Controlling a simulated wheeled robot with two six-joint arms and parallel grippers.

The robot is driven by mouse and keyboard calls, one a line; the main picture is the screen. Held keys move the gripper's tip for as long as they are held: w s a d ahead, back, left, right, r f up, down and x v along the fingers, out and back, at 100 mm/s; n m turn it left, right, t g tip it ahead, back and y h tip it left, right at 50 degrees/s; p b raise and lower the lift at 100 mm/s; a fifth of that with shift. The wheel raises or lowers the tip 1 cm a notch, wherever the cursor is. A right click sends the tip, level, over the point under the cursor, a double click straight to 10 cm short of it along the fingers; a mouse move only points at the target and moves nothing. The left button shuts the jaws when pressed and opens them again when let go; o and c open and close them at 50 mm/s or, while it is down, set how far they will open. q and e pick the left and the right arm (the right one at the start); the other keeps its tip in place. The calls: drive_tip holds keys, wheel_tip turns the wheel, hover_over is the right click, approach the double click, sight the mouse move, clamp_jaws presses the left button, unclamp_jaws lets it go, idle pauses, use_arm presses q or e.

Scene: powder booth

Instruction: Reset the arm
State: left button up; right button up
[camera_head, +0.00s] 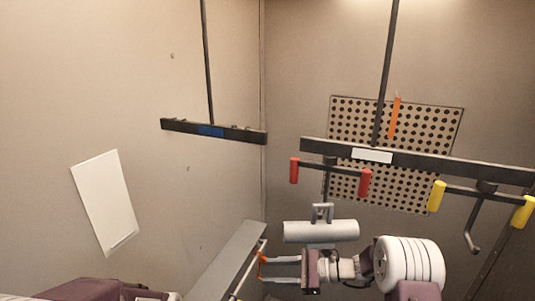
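My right gripper (262,269) comes in from the lower right and points left. Its two grey fingers are apart, with orange at their tips, and I see nothing held between them. It is just below and left of a grey cylinder (320,231), which has a bracket on top and appears to hang from a hook below the right bar. The gripper looks apart from the cylinder. Part of my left arm (85,290) shows at the bottom left edge; its gripper is out of view.
A dark bar (470,169) hangs at right with red-ended (294,170) and yellow-ended (437,197) hangers. A smaller bar (242,132) hangs at left. A perforated panel (418,120) and white sheet (104,200) are on the walls. A grey ledge (225,262) is beside the gripper.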

drive_tip(key=s+d+f+n+g+h+b, duration=0.1)
drive_tip(key=s+f+n+g+h+b, duration=0.2)
drive_tip(key=s, duration=0.6)
drive_tip(key=s+d+f+n+g+h+b, duration=0.1)
drive_tip(key=s+d+f+n+h+b, duration=0.1)
drive_tip(key=s+f+n+h, duration=0.5)
drive_tip(key=s+d+f+n+t+h, duration=0.1)
drive_tip(key=s+d+n+h, duration=0.1)
drive_tip(key=d, duration=0.4)
drive_tip(key=s+d+f+n+t+h, duration=0.1)
drive_tip(key=s+d+n+h, duration=0.2)
drive_tip(key=d, duration=0.3)
drive_tip(key=shift+d+n, duration=0.35)
drive_tip(key=shift+n, duration=0.55)
drive_tip(key=shift+s, duration=0.1)
